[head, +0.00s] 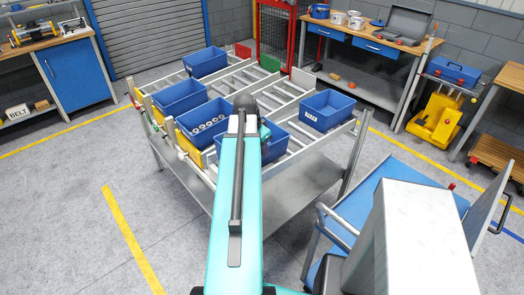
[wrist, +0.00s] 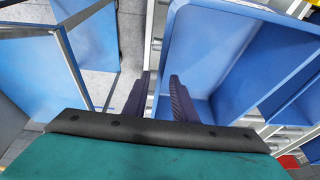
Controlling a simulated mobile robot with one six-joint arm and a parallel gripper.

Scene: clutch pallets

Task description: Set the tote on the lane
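A blue open tote (head: 280,150) is at the middle of the roller rack, partly hidden behind my teal arm in the head view. It looks larger than the totes around it. In the wrist view the tote (wrist: 215,50) fills the upper right and its inside looks empty. My gripper (wrist: 159,76) is at the tote's near wall, one dark finger outside it and one inside, seemingly shut on that wall. The head view hides the fingers. The lanes are grey roller tracks (head: 290,87) between metal rails. Whether the tote touches the rollers cannot be told.
Other blue totes stand on the rack: one at the back (head: 205,62), one at left (head: 180,98), one holding ring-shaped parts (head: 207,122), and a labelled one at right (head: 327,110). A blue cart (head: 365,190) stands at front right. The floor at left is clear.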

